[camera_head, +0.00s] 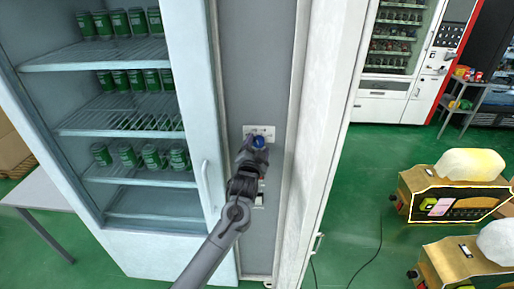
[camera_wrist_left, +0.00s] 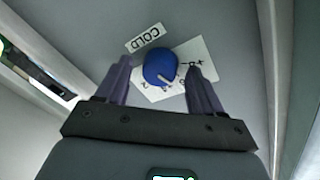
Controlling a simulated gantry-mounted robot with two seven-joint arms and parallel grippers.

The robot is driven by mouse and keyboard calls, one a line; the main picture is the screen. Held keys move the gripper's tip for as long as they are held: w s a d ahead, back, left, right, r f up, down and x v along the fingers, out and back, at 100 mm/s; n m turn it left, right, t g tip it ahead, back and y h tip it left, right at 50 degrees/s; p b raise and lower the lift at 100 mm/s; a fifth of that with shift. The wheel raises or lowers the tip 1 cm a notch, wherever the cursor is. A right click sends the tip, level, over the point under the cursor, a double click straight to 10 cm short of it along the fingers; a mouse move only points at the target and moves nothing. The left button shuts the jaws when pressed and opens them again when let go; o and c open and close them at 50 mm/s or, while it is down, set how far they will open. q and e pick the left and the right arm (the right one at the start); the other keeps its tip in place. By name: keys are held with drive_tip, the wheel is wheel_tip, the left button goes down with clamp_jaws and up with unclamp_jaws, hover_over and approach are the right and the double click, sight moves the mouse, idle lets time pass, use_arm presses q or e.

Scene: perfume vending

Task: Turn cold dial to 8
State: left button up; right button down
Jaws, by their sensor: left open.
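The blue cold dial (camera_wrist_left: 160,67) sits on a white marked plate (camera_wrist_left: 198,56) on a grey panel, with a COLD label (camera_wrist_left: 145,38) beside it in the left wrist view. A light pointer mark shows on the dial, but the numbers are too small to read. In the head view the dial (camera_head: 258,142) shows at the tip of my left arm, on the white plate (camera_head: 266,131). My left gripper (camera_wrist_left: 160,78) is open, with one finger on each side of the dial. I cannot tell whether the fingers touch it. My right gripper is not in view.
A fridge with several green cans (camera_head: 130,22) on shelves stands at left, its white door handle (camera_head: 207,186) near my arm. A tall white door (camera_head: 325,130) stands open right of the panel. Two boxy machines (camera_head: 455,195) stand on the green floor at right.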

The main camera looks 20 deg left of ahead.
use_arm(q)
drive_tip(key=c, duration=1.1)
drive_tip(key=shift+o, duration=0.2)
drive_tip(key=n, duration=0.4)
drive_tip(key=shift+f+t, duration=0.1)
drive_tip(key=shift+t, duration=0.2)
drive_tip(key=shift+d+f+n+y, duration=0.1)
drive_tip(key=shift+n+y, duration=0.3)
drive_tip(key=shift+n, duration=1.6)
